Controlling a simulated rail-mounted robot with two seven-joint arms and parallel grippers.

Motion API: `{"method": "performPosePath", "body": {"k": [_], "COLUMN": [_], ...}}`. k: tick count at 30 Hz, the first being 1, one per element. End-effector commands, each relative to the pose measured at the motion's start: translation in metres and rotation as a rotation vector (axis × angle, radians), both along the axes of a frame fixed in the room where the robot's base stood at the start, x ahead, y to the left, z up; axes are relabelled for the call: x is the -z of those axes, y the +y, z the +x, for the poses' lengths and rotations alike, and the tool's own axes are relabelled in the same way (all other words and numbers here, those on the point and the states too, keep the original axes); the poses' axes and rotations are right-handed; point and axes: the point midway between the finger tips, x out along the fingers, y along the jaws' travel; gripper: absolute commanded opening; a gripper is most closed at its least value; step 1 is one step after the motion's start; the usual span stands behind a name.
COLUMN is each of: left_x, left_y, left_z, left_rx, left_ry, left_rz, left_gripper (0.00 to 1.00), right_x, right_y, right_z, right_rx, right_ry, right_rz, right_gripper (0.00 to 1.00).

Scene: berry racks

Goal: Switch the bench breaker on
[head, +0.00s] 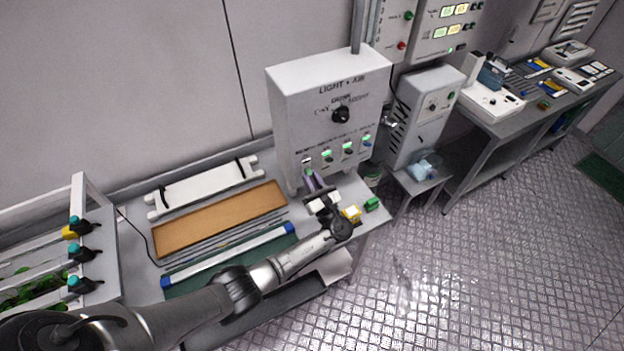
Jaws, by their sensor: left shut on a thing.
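The grey-white control box (293,112) marked "LIGHT + AIR" stands at the back of the bench. A black rotary knob (341,115) is on its front. Below is a row of small breaker switches with green lights; the leftmost switch (307,161) is partly hidden by my gripper. The other switches (348,149) are clear of it. Their small labels are too blurred to read, so I cannot tell which is named bench. My left gripper (310,180) reaches up to the leftmost switch and is shut on it; the contact itself is mostly hidden. My right gripper is not in view.
On the bench lie a brown board (222,218), a white tube with blue ends (228,256) and a white panel (205,187). A grey box (425,110) stands to the right.

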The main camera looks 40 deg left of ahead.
Motion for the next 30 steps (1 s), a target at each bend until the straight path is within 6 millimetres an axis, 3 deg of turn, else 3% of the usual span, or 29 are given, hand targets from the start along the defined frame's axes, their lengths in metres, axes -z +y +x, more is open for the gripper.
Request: {"method": "performPosePath", "body": {"k": [8,14,30], "left_x": [-0.002,-0.011,-0.038], "left_y": [-0.001,-0.002,-0.004], "left_z": [0.000,-0.001,-0.002], "left_rx": [0.000,0.001,-0.002], "left_ry": [0.005,0.033,0.219], "left_rz": [-0.011,-0.084,-0.526], "left_gripper": [0.00,0.00,0.00], "right_x": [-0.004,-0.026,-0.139], "right_y": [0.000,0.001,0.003], "right_z": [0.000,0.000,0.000], "right_rx": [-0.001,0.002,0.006], "right_ry": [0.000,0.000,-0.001], "right_rz": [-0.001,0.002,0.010], "right_gripper": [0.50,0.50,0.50]}}
